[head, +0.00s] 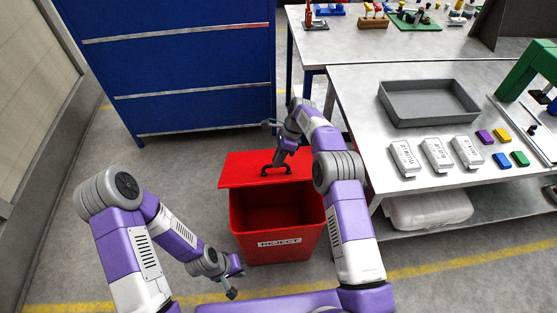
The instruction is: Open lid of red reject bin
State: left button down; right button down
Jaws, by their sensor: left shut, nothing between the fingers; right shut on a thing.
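The red reject bin (275,251) stands on the floor in front of me, with a white label reading REJECT on its near side. Its red lid (239,170) is tilted up at the back, and the bin's inside shows. A dark handle sits on the lid (277,172). My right gripper (279,161) is at the lid's handle and shut on it; the arm partly hides the lid's right part. My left gripper (233,286) is shut and empty, low beside the bin's left front, apart from it.
A blue cabinet (180,60) stands behind the bin. A metal workbench (350,90) at right carries a grey tray (428,101), several white packs and small coloured blocks. Its lower shelf holds a pale container (430,210). Grey floor left of the bin is clear.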

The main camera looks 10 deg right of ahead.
pick_arm(q)
jog(key=shift+f, duration=0.1)
pick_arm(e)
jog(key=shift+w+d+f, duration=0.2)
jog(key=shift+w+f, duration=0.2)
jog(key=shift+f, duration=0.05)
jog(key=c, duration=1.6)
grip_release()
jog(key=o, duration=0.5)
jog(key=shift+w+a+f, duration=0.1)
jog(key=shift+w+f, duration=0.15)
jog(key=shift+w, duration=0.15)
pick_arm(q)
jog(key=shift+w, duration=0.3)
pick_arm(e)
jog(key=shift+r, duration=0.15)
jog(key=shift+s, duration=0.1)
pick_arm(q)
jog(key=shift+r+p, duration=0.8)
jog(key=shift+p, duration=0.15)
pick_arm(e)
jog(key=v, duration=0.7)
jog(key=shift+s+r, duration=0.1)
jog(key=shift+r, duration=0.25)
